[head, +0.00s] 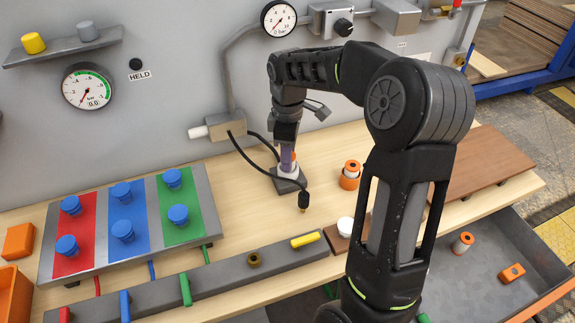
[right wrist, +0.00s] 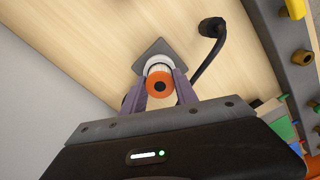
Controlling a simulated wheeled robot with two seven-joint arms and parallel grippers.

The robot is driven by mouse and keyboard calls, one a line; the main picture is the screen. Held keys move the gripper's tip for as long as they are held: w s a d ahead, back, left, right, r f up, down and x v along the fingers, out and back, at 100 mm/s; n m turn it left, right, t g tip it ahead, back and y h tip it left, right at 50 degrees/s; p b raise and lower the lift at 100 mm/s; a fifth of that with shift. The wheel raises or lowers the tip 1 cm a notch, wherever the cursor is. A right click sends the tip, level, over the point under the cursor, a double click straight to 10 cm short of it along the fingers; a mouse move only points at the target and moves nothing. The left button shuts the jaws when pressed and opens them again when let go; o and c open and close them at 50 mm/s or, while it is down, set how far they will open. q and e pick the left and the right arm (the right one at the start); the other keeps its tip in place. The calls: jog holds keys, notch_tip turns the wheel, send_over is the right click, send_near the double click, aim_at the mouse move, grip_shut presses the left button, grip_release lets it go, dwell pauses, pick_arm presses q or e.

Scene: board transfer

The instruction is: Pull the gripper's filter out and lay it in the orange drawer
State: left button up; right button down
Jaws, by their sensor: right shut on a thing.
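My right gripper (head: 288,157) reaches down at the middle of the bench, its fingers shut on an orange-and-white filter (head: 288,171). In the right wrist view the fingers (right wrist: 159,92) flank the filter's orange end with its dark centre (right wrist: 159,85). The filter's white part is beside a dark square base plate (head: 289,181); I cannot tell whether it still touches the plate. The open drawer (head: 535,258) at the lower right has a grey inside and an orange front edge. My left gripper is out of view.
An orange-and-white cylinder (head: 350,175) stands on the bench right of the plate. A black hose (head: 262,146) hangs close to my gripper. A brown board (head: 485,165) lies above the drawer.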

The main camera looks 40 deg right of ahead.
jog(key=shift+r, duration=0.15)
jog(key=shift+r+p, duration=1.6)
jog(key=shift+r, duration=0.25)
jog(key=shift+r+p, duration=1.85)
jog(key=shift+r, duration=0.45)
jog(key=shift+a+f, duration=0.1)
